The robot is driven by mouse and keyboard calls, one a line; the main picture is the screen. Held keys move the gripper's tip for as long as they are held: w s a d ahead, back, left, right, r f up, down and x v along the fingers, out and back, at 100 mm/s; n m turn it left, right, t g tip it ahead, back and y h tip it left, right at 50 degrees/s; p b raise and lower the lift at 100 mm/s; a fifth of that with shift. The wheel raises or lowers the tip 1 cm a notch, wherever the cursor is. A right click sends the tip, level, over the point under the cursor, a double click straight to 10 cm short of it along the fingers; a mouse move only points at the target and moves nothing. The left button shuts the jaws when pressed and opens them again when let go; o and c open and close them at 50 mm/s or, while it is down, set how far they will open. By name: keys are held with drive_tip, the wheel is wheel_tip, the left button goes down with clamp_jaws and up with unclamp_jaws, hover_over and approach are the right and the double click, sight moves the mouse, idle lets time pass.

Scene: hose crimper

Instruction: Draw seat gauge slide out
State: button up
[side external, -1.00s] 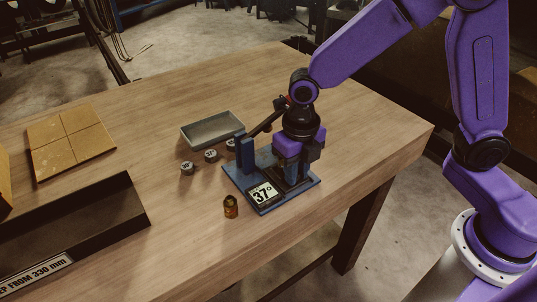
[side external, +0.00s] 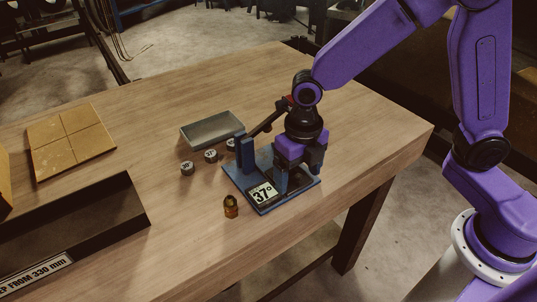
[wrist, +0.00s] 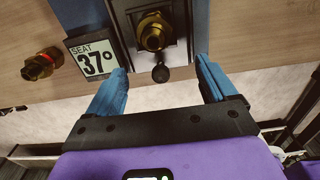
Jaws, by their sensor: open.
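The blue gauge fixture (side external: 246,182) stands on the bench with a "SEAT 37°" plate (wrist: 90,56) on it. In the wrist view a slide track holds a brass fitting (wrist: 152,34), and a small black round knob (wrist: 161,73) sits at its near end. My gripper (wrist: 162,66) is open, with one blue finger to each side of the knob and a gap on both sides. In the side view my gripper (side external: 299,177) is over the right part of the fixture and hides much of the slide.
A dark bin (side external: 70,232) and a tan tiled board (side external: 70,141) are at left. The bench's right edge is close.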

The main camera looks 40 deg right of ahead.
drive_tip(key=shift+r, duration=0.1)
drive_tip(key=shift+r, duration=4.4)
drive_tip(key=s+d+f+m, duration=0.2)
drive_tip(key=s+d+m, duration=1.3)
drive_tip(key=m, duration=0.8)
drive_tip(key=s, duration=0.3)
drive_tip(key=shift+s, duration=0.25)
